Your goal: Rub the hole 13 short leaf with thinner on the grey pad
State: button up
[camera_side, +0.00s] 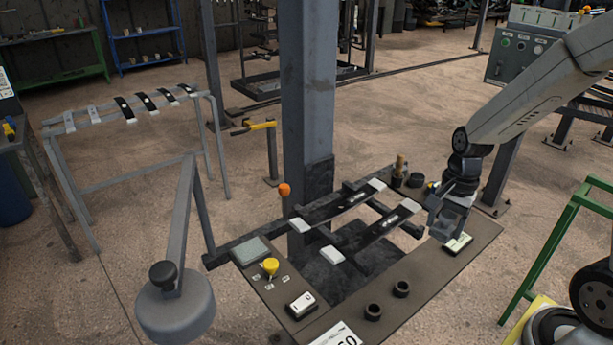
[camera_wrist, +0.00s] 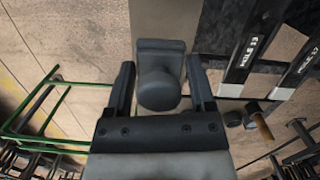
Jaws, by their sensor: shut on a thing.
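Two dark leaves with white ends lie side by side on the bench rack. The front leaf (camera_side: 375,237) seems to be the one nearer me in the wrist view (camera_wrist: 247,50); its label appears to read HOLE 13, though the print is small. The other leaf (camera_side: 345,204) lies behind it, its label unclear. My gripper (camera_side: 440,222) is over the right end of the bench, to the right of the leaves. In the wrist view my gripper (camera_wrist: 162,75) is shut on a dark grey block with a rounded knob (camera_wrist: 160,88), apparently the grey pad. Its underside is hidden.
A flat grey-green plate (camera_side: 250,250) and a yellow knob (camera_side: 270,266) are at the bench's left. A wood-handled brush (camera_side: 400,165) stands behind the leaves. A blue-grey post (camera_side: 307,90) rises behind the bench.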

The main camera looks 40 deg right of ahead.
jog(key=shift+w, duration=0.1)
dwell(0.5)
jog(key=shift+w+a, duration=0.1)
jog(key=shift+w, duration=0.4)
jog(key=w+a, duration=0.3)
jog(key=w, duration=0.7)
send_over(249, 251)
jog(key=f, duration=0.2)
jog(key=shift+d+r, duration=0.2)
jog(key=shift+f, duration=0.15)
jog(key=shift+w+f, duration=0.1)
jog(key=shift+f, duration=2.75)
